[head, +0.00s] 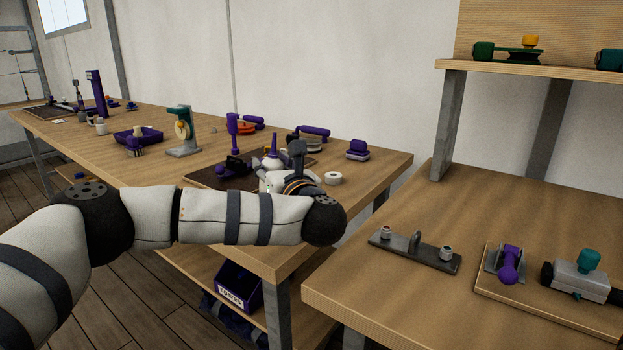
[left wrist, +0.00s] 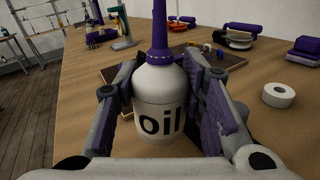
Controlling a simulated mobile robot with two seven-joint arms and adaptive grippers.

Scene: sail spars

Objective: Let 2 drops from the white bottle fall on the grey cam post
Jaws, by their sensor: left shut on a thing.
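The white bottle (left wrist: 160,105), marked "oil", has a long purple spout (left wrist: 159,30) and stands upright between the fingers of my left gripper (left wrist: 163,88). The fingers are shut on its body. In the head view its purple spout (head: 273,146) rises behind my wrist, over the far table's near right end; my arm partly hides the bottle. A dark grey bar (head: 392,247) lies on the near right table with a grey upright piece (head: 415,240) between two short, light-topped posts. This upright may be the cam post; I cannot tell surely. My right gripper is out of view.
A white ring (head: 333,178) and a purple-topped block (head: 357,151) lie right of the bottle. A board with purple and grey fittings (head: 508,265) lies right of the bar. A gap separates the tables.

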